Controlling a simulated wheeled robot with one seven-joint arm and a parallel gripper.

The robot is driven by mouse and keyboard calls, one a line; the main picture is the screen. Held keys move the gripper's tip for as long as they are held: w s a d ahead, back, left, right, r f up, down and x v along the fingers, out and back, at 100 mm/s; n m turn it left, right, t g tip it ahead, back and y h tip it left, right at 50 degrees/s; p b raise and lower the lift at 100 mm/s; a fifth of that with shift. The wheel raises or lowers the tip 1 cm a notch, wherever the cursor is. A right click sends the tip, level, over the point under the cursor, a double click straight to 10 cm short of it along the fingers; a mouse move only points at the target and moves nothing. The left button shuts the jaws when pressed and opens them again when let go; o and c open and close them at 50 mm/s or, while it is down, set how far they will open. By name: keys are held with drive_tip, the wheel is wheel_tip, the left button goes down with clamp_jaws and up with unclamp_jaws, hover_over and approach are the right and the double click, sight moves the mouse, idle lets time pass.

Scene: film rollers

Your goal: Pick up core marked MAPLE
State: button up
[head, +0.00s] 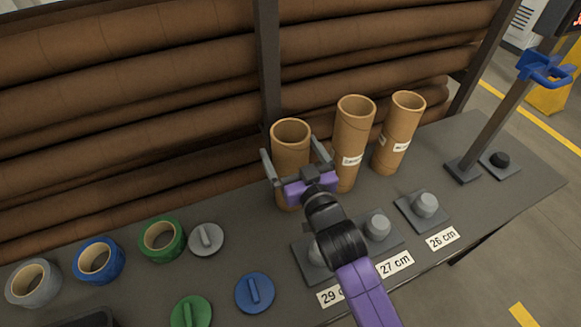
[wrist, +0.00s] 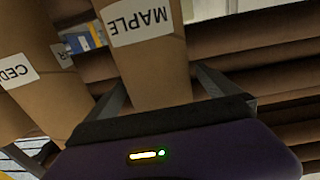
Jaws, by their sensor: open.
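The core marked MAPLE is a brown cardboard tube; its white label shows in the wrist view (wrist: 143,25). It appears to be the leftmost of three upright cores in the head view (head: 291,137), where its label is hidden. My gripper (head: 290,148) is open, with one finger on each side of this core. In the wrist view the core stands between the open fingers (wrist: 160,88). Whether the fingers touch it cannot be told. A core with a label starting CED (wrist: 22,70) is beside it in the wrist view.
The middle core (head: 352,135) stands close to the right of my gripper, and the right core (head: 398,135) beyond it. Stacked brown rolls (head: 120,100) lie behind the grey table (head: 490,220). Tape rolls (head: 98,260) and grey plugs (head: 377,226) sit nearer the front.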

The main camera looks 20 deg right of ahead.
sight(285, 136)
drive_tip(key=shift+w+d+r+p, duration=0.1)
drive_tip(key=shift+w+p, duration=0.05)
drive_tip(key=shift+w, duration=0.85)
drive_tip(key=shift+w+d+p, duration=0.1)
drive_tip(key=shift+w+p, duration=0.05)
drive_tip(key=shift+w, duration=0.8)
drive_tip(key=c, duration=1.9)
drive_tip(key=shift+c, duration=0.9)
drive_tip(key=shift+r, duration=0.15)
